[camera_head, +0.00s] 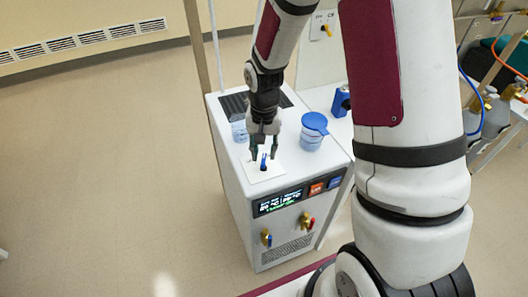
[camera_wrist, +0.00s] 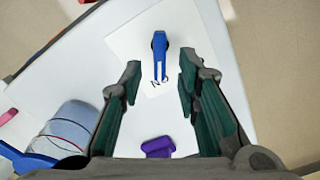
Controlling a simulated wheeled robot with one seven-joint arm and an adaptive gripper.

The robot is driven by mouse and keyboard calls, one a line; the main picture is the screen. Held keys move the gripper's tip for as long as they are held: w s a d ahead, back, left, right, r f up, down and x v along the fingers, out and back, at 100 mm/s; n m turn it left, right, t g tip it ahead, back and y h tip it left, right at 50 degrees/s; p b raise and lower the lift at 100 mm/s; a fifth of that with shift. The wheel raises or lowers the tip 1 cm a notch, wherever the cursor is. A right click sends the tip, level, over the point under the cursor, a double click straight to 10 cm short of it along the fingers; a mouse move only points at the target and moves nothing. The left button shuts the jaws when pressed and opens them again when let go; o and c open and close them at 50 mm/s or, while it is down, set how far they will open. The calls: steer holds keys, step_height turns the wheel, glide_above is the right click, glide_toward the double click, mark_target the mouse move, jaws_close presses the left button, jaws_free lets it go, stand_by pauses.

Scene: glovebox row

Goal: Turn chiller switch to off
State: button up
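The chiller (camera_head: 240,190) is a white cabinet with a lit display (camera_head: 280,202) on its front. On its top lies a white plate (camera_head: 278,172) with a blue switch handle (camera_head: 263,161). In the wrist view the blue switch (camera_wrist: 160,45) stands on the white plate (camera_wrist: 135,40), its narrow lever pointing down the picture towards dark letters (camera_wrist: 159,82) that look like an upside-down "ON", partly covered. My gripper (camera_head: 264,150) points down just above the switch. In the wrist view my gripper (camera_wrist: 160,76) is open, its fingertips either side of the lever's end, with gaps on both sides.
A purple piece (camera_wrist: 157,147) lies between my finger bases in the wrist view. Valves (camera_head: 305,222) stick out of the chiller's front. Floor at left is clear.

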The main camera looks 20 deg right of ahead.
steer(key=shift+f, duration=0.6)
jaws_close()
steer(key=shift+w+a+n+p, duration=0.1)
steer(key=shift+a+n+p, duration=0.1)
steer(key=shift+n, duration=1.25)
steer(key=shift+a+n+p, duration=0.1)
steer(key=shift+n+p, duration=0.1)
steer(key=shift+n, duration=1.25)
